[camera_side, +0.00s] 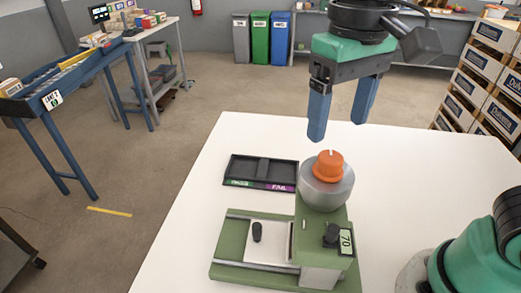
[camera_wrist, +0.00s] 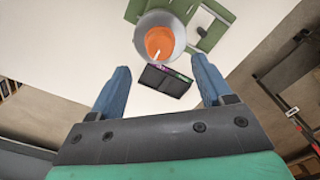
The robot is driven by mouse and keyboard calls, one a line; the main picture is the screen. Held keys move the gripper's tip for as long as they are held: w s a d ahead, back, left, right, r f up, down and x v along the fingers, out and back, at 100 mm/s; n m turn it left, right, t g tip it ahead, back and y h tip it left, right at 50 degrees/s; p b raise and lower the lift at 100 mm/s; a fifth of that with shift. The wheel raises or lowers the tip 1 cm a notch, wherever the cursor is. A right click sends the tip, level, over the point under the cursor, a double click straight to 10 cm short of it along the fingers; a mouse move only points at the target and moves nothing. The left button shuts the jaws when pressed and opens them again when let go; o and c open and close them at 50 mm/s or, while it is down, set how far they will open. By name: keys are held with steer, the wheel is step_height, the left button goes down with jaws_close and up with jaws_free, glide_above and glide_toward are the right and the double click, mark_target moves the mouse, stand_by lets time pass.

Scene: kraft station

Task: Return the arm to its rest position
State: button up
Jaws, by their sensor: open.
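My gripper (camera_side: 338,113) has blue fingers and hangs above the white table. It is open and empty, with its fingertips a little above and behind an orange knob (camera_side: 328,164). The knob sits on a round grey metal drum (camera_side: 327,190) on a green machine (camera_side: 322,235). In the wrist view my gripper's fingers (camera_wrist: 160,90) are spread wide. The orange knob (camera_wrist: 159,42) and the grey drum (camera_wrist: 145,28) show beyond the fingertips, with no finger touching them.
A black two-part tray (camera_side: 261,171) marked PASS and FAIL lies on the white table (camera_side: 420,160), left of the drum. The machine carries black knobs and a tag reading 70. The table's back right is clear. Cartons (camera_side: 485,75), bins and a conveyor stand beyond the table.

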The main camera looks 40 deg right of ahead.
steer(key=w+d+f+n+t, duration=0.1)
steer(key=w+d+f+t, duration=0.4)
steer(key=f, duration=0.5)
steer(key=d+t, duration=0.2)
steer(key=d, duration=0.1)
steer(key=shift+w+d, duration=0.25)
steer(key=shift+d, duration=0.15)
